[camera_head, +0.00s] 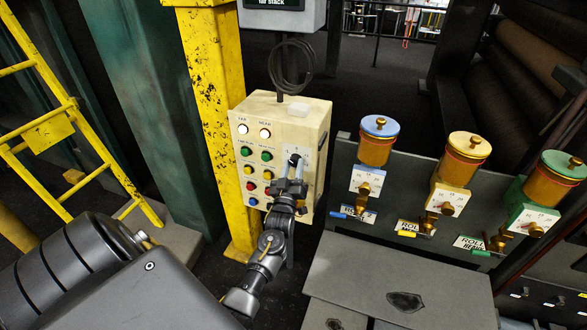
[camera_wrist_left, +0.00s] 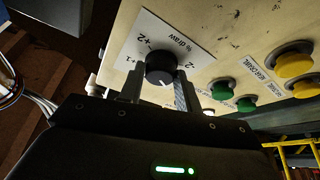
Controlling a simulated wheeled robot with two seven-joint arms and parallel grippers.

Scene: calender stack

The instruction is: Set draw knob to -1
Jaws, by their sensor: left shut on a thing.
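The draw knob (camera_wrist_left: 160,68) is a black round knob on a white plate (camera_wrist_left: 185,42) marked "% draw", with +2, +1 and -2 readable. My left gripper (camera_wrist_left: 158,92) has one finger on each side of the knob and is shut on it. A white pointer line shows on the knob's near side, between the fingers; the mark it faces is hidden. In the head view the knob (camera_head: 294,159) is a small dark spot on the cream control box (camera_head: 312,118), and my left gripper (camera_head: 291,182) reaches it from below. My right gripper is not in view.
White, green, yellow, red and blue buttons (camera_head: 245,151) sit left of the knob on the box. A yellow post (camera_head: 215,85) stands behind the box. Right of it are three oilers with blue, yellow and green lids (camera_head: 468,145). A grey plate (camera_head: 400,280) lies in front.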

